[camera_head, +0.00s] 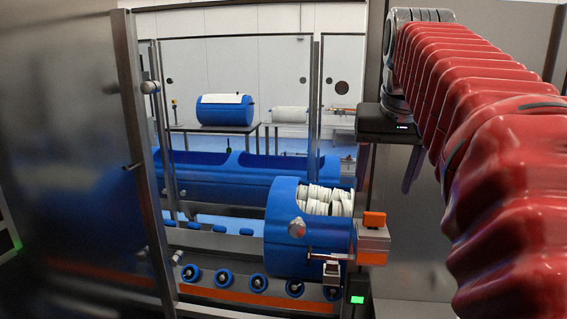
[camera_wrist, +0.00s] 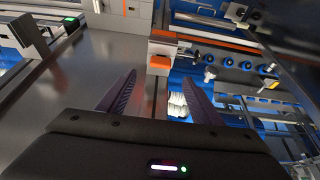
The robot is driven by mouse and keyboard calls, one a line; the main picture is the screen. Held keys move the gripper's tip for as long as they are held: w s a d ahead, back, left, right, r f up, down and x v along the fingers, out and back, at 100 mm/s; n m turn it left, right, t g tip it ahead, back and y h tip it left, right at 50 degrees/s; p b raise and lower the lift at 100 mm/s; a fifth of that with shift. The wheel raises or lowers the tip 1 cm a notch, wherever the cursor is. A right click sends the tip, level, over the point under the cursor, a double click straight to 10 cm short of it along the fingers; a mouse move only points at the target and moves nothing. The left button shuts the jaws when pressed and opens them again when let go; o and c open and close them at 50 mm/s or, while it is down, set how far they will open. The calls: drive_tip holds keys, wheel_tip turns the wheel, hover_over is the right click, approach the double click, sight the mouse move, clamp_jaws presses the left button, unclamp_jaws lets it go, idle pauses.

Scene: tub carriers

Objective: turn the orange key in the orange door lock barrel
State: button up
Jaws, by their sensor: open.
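A small grey box (camera_head: 373,241) with an orange block (camera_head: 374,219) on top sits at the right end of the blue tub. The orange block may be the key or part of the door lock; I cannot make out a separate key or barrel. In the wrist view the grey box (camera_wrist: 163,48) shows with orange parts (camera_wrist: 159,63) beyond my fingertips. My gripper (camera_wrist: 159,78) is open and empty, its two dark fingers spread apart. In the head view its dark body (camera_head: 388,124) is above and right of the orange block, clear of it.
The blue tub (camera_head: 283,238) holds white ring-shaped pieces (camera_head: 327,201). A metal post (camera_head: 145,150) and glass panel stand at left. A second blue trough (camera_head: 250,180) and a table with a blue drum (camera_head: 225,110) are behind. A green light (camera_head: 357,299) glows below the tub.

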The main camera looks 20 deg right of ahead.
sight(375, 213)
drive_tip(key=x, duration=1)
drive_tip(key=shift+w+d+f, duration=0.15)
drive_tip(key=shift+f, duration=0.1)
drive_tip(key=shift+c, duration=0.2)
drive_tip(key=c, duration=0.8)
drive_tip(key=o, duration=0.8)
drive_tip(key=shift+o, duration=0.2)
drive_tip(key=shift+r, duration=0.1)
drive_tip(key=v, duration=1.3)
drive_tip(key=shift+r, duration=0.25)
